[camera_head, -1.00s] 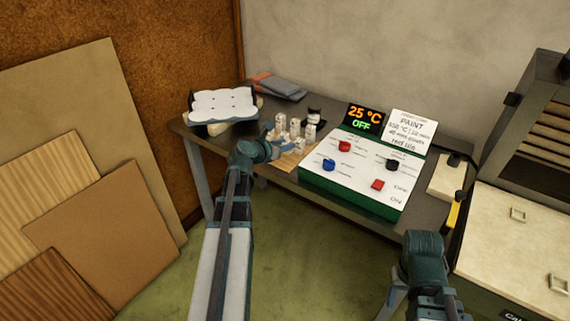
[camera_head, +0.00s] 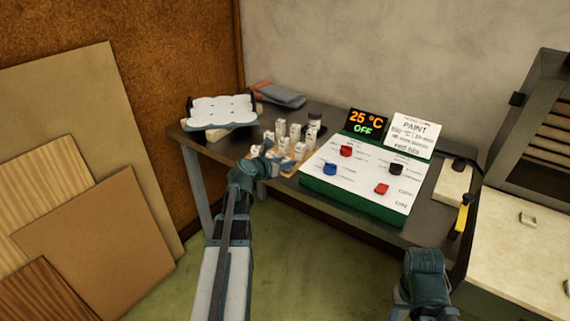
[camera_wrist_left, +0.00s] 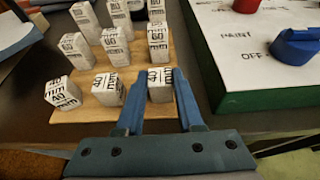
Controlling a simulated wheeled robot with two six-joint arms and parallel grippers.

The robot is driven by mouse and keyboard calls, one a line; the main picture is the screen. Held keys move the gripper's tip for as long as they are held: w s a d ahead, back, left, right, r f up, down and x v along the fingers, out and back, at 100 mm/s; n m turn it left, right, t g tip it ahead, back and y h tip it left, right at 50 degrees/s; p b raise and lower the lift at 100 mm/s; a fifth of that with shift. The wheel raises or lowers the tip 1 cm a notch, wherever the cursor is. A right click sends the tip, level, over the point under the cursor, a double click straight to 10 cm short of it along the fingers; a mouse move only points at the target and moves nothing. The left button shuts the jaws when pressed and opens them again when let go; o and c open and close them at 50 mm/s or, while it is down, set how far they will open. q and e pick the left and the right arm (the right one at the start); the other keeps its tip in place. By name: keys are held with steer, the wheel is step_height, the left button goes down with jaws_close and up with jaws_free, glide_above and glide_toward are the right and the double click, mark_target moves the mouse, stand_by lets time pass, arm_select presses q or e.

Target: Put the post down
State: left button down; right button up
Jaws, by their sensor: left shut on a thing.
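Several small white posts with black printed labels stand in rows on a light wooden board (camera_wrist_left: 85,101) in the left wrist view. My left gripper (camera_wrist_left: 160,78) has its two blue fingers on either side of one labelled post (camera_wrist_left: 160,92), at the board's front right corner, and is shut on it. The post looks upright; whether its foot touches the board cannot be told. In the head view my left gripper (camera_head: 284,163) reaches the near edge of the post group (camera_head: 295,131). My right arm shows at the bottom right, its fingertips not clearly seen.
A green and white control panel (camera_head: 352,180) with knobs and a display reading 25 °C OFF stands just right of the posts. A white-topped stand (camera_head: 222,110) is at the table's left, grey cloths (camera_head: 280,95) behind. A cabinet (camera_head: 530,215) is at right.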

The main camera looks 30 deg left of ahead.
arm_select(q)
steer(key=shift+f, duration=0.25)
steer(key=c, duration=0.5)
jaws_free()
steer(key=shift+r, duration=0.1)
steer(key=shift+c, duration=0.2)
steer(key=shift+r, duration=0.15)
steer(key=shift+s+r+p, duration=0.2)
steer(key=shift+s+p, duration=0.1)
steer(key=p+v, duration=0.4)
steer(key=v, duration=0.7)
steer(key=shift+s, duration=0.2)
steer(key=shift+f, duration=0.1)
